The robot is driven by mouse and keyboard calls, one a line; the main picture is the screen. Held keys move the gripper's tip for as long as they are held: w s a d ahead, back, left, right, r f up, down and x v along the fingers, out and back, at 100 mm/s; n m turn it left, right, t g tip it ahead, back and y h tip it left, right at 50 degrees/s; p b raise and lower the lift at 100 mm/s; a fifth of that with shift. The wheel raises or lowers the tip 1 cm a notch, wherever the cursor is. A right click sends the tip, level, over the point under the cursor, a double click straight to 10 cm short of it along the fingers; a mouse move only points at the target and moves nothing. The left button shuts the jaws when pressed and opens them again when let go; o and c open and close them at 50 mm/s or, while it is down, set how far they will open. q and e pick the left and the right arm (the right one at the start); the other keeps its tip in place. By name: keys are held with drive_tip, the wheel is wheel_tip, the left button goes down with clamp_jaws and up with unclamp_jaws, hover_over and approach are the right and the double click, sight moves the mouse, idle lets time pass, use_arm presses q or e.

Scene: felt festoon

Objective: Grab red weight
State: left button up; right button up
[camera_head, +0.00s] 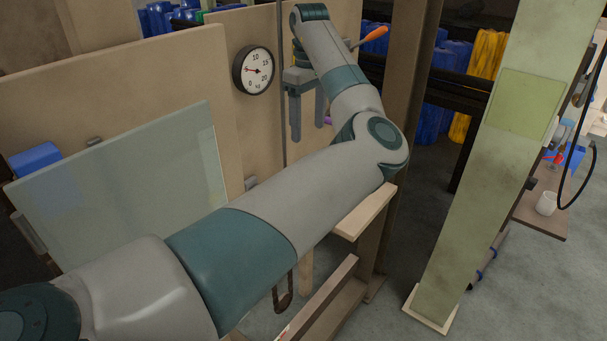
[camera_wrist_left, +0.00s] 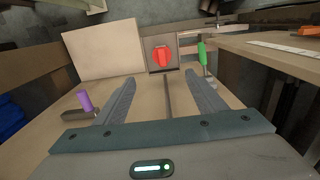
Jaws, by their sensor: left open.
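A red, faceted, knob-like thing (camera_wrist_left: 160,57) sits on a grey square plate in the left wrist view, beyond my fingertips. I cannot tell whether it is the red weight. A small red thing (camera_head: 558,158) also shows at the far right of the head view, above a brown shelf, too small to make out. My left gripper (camera_head: 308,122) hangs fingers down in front of the tan panel, right of the round dial. It is open and empty, and its two fingers also show in the left wrist view (camera_wrist_left: 160,88). My right gripper is not in view.
A round kg dial (camera_head: 253,70) is on the tan panel (camera_head: 115,90). A translucent board (camera_head: 140,180) leans at left. A green post (camera_head: 490,130) stands at right. A purple peg (camera_wrist_left: 84,99) and a green handle (camera_wrist_left: 202,54) flank my fingers in the wrist view.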

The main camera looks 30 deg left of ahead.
use_arm(q)
wheel_tip(320, 180, down, 11)
drive_tip(key=p, duration=0.3)
drive_tip(key=shift+f, duration=0.15)
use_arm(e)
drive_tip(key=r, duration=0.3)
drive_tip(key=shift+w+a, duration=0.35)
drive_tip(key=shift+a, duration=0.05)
use_arm(q)
drive_tip(key=shift+s+f+p, duration=0.15)
drive_tip(key=shift+f+p, duration=0.25)
drive_tip(key=shift+p, duration=0.2)
drive_tip(key=f, duration=0.1)
drive_tip(key=f+p, duration=0.1)
drive_tip(key=f, duration=0.1)
drive_tip(key=shift+s+d+p, duration=0.15)
drive_tip(key=shift+s+p, duration=0.1)
drive_tip(key=shift+p, duration=0.15)
drive_tip(key=shift+f, duration=0.7)
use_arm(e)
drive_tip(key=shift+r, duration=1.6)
